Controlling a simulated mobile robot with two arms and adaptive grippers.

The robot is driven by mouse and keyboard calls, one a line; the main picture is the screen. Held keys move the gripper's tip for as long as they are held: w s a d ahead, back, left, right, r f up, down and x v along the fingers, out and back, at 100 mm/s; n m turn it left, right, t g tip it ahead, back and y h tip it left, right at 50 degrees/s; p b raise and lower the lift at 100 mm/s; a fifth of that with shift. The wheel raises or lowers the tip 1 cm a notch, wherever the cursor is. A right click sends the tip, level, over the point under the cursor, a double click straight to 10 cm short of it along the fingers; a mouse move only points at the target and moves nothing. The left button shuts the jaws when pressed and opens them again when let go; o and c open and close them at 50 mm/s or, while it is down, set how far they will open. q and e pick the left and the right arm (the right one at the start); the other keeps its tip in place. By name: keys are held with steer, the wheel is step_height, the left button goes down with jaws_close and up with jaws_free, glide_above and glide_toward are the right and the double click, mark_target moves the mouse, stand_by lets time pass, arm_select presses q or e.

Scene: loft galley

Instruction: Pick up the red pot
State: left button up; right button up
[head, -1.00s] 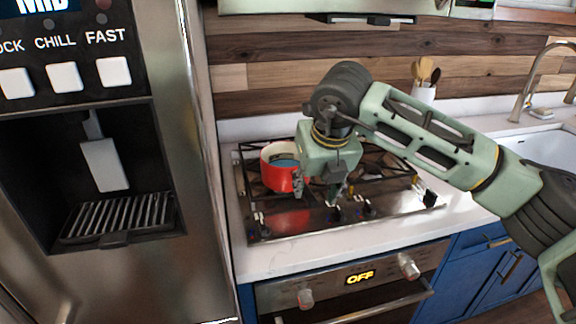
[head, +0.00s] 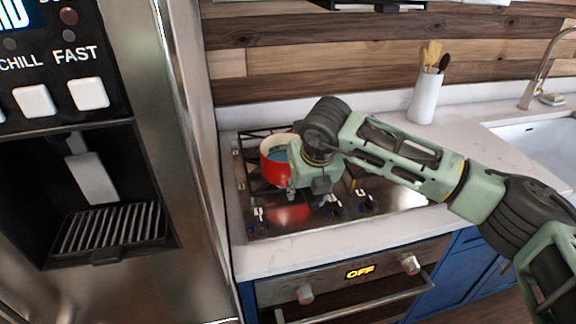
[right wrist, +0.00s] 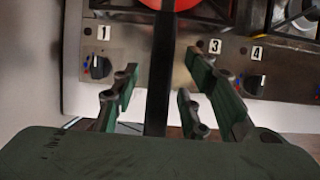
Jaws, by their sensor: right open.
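The red pot (head: 272,172) sits on the left part of the gas cooktop (head: 270,230) in the head view, with a blue-grey inside. Its red edge (right wrist: 172,4) shows at the top of the right wrist view. Its long black handle (right wrist: 159,75) runs down the middle of that view. My right gripper (head: 308,192) is at the pot's right front side in the head view and hides part of it and the handle. In the right wrist view the open green fingers (right wrist: 160,88) stand one on each side of the handle, with gaps showing. My left gripper is not in view.
A steel fridge (head: 190,200) with a dispenser stands close on the left. A white crock (head: 423,98) with utensils stands on the back counter, and a sink (head: 548,150) is at the right. An oven showing OFF (head: 359,272) is below the cooktop. The front counter strip is clear.

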steer(key=c, duration=0.3)
jaws_close()
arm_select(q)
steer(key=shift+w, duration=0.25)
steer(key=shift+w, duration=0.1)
arm_select(e)
steer(key=shift+w+r, duration=0.1)
steer(key=shift+r, duration=0.1)
